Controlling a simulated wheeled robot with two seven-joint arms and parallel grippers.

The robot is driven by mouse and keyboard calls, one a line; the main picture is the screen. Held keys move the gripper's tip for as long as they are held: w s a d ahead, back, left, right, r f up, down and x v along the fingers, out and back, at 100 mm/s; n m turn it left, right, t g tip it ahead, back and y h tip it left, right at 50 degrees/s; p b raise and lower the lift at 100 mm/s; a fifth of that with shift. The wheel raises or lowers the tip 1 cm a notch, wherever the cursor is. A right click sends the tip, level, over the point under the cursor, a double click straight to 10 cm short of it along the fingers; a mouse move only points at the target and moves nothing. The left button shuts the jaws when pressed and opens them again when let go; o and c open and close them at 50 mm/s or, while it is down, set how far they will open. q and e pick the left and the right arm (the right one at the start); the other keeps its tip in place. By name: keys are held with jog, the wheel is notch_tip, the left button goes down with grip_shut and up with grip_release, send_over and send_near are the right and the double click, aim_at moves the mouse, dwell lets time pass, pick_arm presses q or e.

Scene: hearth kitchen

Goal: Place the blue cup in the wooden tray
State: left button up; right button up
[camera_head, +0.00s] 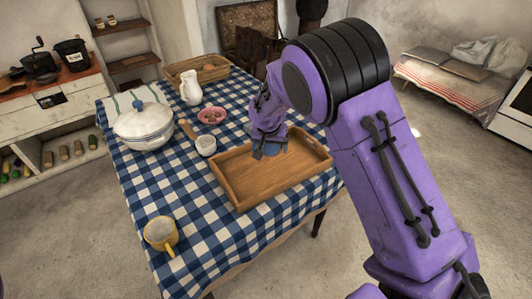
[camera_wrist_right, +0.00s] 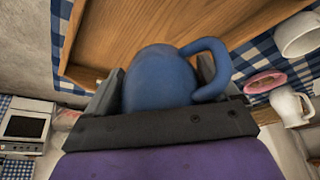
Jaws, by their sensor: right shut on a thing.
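The wooden tray (camera_head: 235,187) lies on the checked tablecloth near the table's right edge. My right gripper (camera_head: 270,148) is over the tray's far part. It is shut on the blue cup (camera_head: 275,149), which is mostly hidden behind the gripper in the head view. In the right wrist view the blue cup (camera_wrist_right: 160,80) sits between the two fingers, with its handle to the right, and the tray's bare floor (camera_wrist_right: 130,25) shows beyond it. I cannot tell whether the cup touches the tray floor. My left gripper is not in view.
A white cup (camera_head: 206,146) stands just left of the tray, with a pink bowl (camera_head: 211,116) behind it. A lidded white pot (camera_head: 144,125), a white jug (camera_head: 190,88) and a wicker basket (camera_head: 205,72) stand farther back. A yellow mug (camera_head: 161,232) stands at the front left.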

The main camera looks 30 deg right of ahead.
send_over(266, 159)
jog(key=s+a, duration=0.1)
jog(key=s, duration=0.1)
jog(key=f, duration=0.5)
jog(key=shift+w+f+p, duration=0.25)
jog(key=shift+f+p, duration=0.05)
notch_tip(266, 159, down, 3)
jog(key=shift+w+r+p, duration=0.15)
jog(key=shift+r+p, duration=0.05)
jog(key=shift+p, duration=0.45)
jog(key=shift+f, duration=0.35)
jog(key=shift+f, duration=0.1)
jog(key=shift+f, duration=0.1)
jog(key=o, duration=0.9)
jog(key=shift+r, duration=0.3)
jog(key=b+v, duration=0.1)
jog(key=v, duration=1)
jog(key=shift+a+r, duration=0.15)
jog(key=shift+r, duration=0.15)
